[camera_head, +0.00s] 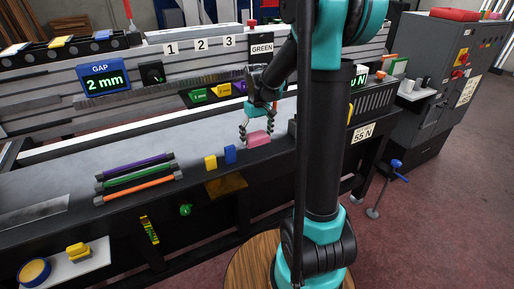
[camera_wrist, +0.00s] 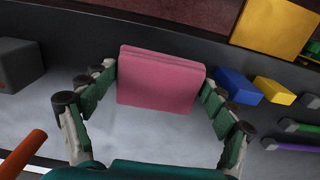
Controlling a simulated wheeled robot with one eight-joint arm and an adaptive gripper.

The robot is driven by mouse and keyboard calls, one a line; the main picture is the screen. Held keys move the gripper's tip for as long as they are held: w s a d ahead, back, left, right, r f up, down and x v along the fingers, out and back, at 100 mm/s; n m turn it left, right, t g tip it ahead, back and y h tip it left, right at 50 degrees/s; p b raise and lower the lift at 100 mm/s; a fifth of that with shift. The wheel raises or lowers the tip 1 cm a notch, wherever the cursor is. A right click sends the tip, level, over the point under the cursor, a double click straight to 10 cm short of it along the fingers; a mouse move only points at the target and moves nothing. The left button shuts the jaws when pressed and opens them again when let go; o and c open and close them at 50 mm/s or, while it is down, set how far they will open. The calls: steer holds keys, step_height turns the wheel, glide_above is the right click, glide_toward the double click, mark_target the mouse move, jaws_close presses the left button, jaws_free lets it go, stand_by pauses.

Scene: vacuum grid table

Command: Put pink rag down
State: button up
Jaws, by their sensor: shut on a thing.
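The pink rag (camera_head: 258,138) is a folded, block-like pad near the front edge of the grid table (camera_head: 60,180). My gripper (camera_head: 258,132) is over the table with its fingers around the rag. In the wrist view the rag (camera_wrist: 160,78) sits between the two fingertips of my gripper (camera_wrist: 158,85), which press on its left and right sides. I cannot tell whether the rag's underside touches the table or hangs just above it.
A blue block (camera_head: 230,154) and a yellow block (camera_head: 210,162) stand left of the rag. Purple, green and orange bars (camera_head: 138,180) lie further left. A grey block (camera_wrist: 18,65) shows in the wrist view. The grey surface between the bars and the back rail is clear.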

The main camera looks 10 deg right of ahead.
mark_target(257, 154)
steer(key=shift+f, duration=2.6)
steer(key=shift+f, duration=0.1)
steer(key=o, duration=1.2)
step_height(257, 154, up, 12)
steer(key=shift+s, duration=0.1)
steer(key=s+d+f+m+t, duration=0.1)
steer(key=s+f, duration=0.3)
steer(key=s, duration=0.3)
steer(key=s+d+f+m+t, duration=0.1)
steer(key=s+f, duration=0.3)
steer(key=s, duration=0.3)
steer(key=s+d+f+m+t, duration=0.1)
steer(key=s+d+f+t, duration=0.1)
steer(key=s+f, duration=0.2)
steer(key=shift+s+f+m, duration=0.15)
steer(key=shift+s+m, duration=0.15)
steer(key=shift+s, duration=1.5)
